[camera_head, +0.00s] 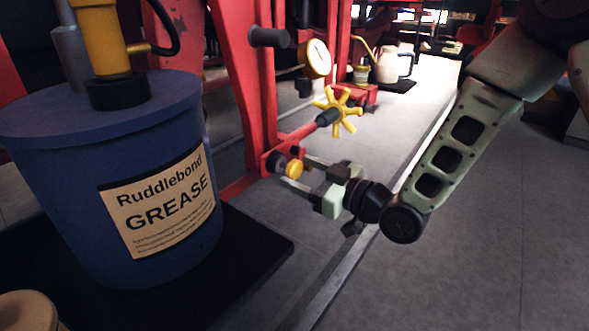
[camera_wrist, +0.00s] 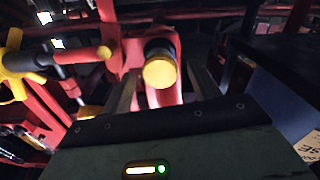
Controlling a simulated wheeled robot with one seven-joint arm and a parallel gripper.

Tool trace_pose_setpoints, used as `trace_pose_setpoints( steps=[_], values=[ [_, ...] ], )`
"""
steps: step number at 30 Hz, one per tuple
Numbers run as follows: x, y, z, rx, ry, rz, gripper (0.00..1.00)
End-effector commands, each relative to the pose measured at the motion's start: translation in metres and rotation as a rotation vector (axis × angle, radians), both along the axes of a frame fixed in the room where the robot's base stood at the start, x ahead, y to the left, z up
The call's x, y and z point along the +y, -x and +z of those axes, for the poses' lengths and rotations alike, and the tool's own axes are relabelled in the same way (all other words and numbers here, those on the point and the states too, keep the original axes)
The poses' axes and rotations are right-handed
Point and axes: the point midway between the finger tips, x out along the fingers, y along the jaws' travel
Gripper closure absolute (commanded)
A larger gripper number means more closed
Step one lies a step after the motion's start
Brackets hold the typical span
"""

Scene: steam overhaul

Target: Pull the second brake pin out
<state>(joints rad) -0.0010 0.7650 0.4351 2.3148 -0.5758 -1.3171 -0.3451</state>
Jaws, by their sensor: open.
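A brake pin with a round yellow head (camera_head: 294,169) and a dark collar sits in a red bracket at the foot of the red frame. The wrist view shows its yellow face (camera_wrist: 160,74) head-on, with the black collar behind it. My gripper (camera_head: 296,171) is open, its fingers on either side of the yellow head. In the wrist view the fingers of my gripper (camera_wrist: 163,72) flank the head with a gap on both sides. I cannot tell which numbered pin this is.
A yellow star-shaped handwheel (camera_head: 338,111) stands just above and right of the pin. A blue grease bucket (camera_head: 70,190) stands at left on a black mat (camera_head: 255,245). A gauge (camera_head: 317,59) is higher on the red frame (camera_head: 250,90). The floor at right is clear.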

Motion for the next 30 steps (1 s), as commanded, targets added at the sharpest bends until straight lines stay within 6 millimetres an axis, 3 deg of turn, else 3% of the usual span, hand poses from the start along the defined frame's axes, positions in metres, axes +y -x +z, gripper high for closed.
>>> trace_pose_setpoints(
  steps=[6, 16, 17, 23, 30],
  values=[
    [0.017, -0.013, -0.001, 0.001, 0.001, 0.0, 0.39],
    [0.019, -0.015, -0.001, 0.001, 0.001, 0.0, 0.39],
    [0.019, -0.015, -0.001, 0.001, 0.001, 0.0, 0.45],
    [0.019, -0.015, -0.001, 0.0, 0.001, 0.0, 1.0],
    [0.013, -0.011, -0.002, -0.002, 0.003, 0.0, 1.0]
  ],
)
